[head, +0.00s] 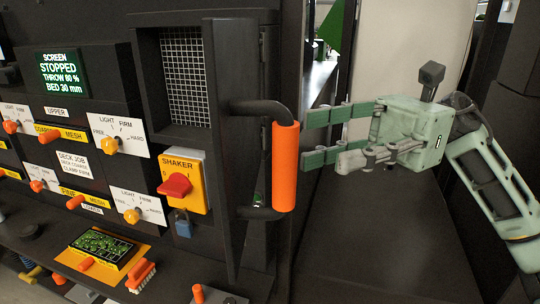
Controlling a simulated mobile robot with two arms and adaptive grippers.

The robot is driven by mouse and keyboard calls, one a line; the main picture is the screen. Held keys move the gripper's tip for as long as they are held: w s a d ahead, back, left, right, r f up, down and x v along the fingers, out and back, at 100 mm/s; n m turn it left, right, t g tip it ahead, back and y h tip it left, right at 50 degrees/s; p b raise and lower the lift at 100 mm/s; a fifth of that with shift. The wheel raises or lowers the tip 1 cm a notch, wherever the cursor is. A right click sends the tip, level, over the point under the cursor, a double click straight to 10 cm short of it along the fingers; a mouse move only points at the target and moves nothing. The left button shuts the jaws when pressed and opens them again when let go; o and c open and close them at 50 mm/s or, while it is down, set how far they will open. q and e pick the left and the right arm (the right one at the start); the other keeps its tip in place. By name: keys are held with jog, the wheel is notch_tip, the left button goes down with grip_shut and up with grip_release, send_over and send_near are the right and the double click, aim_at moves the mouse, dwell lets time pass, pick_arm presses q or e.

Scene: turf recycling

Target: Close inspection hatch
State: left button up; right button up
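The inspection hatch (222,150) is a dark panel beside the mesh window, seen at a steep angle. It appears to stand out from the machine front; how far it is open I cannot tell. Its bar handle has an upright orange grip (285,166) on two black arms. My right gripper (304,139) comes in from the right with its green-padded fingers spread apart, one above the other. The fingertips point at the orange grip and end close to its right side; whether they touch it I cannot tell. Nothing is between the fingers. My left gripper is not in view.
A mesh window (187,76) is left of the hatch. A yellow shaker switch (184,181) with a red knob and a blue padlock (183,224) sit below it. A screen (63,72) reads "STOPPED". A brush (141,277) lies on the front ledge. Dark floor (385,255) lies below my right arm.

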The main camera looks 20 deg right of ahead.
aim_at(285, 168)
jog(key=shift+h, duration=0.3)
jog(key=p+x, duration=0.1)
jog(key=x, duration=0.1)
jog(key=p+x, duration=0.1)
jog(key=x, duration=0.2)
jog(key=p+x, duration=0.1)
jog(key=x, duration=0.1)
jog(key=shift+s+a, duration=0.1)
jog(key=shift+s, duration=0.25)
jog(key=shift+a+f, duration=0.1)
jog(key=shift+a, duration=0.15)
jog(key=shift+w+d, duration=0.1)
grip_shut()
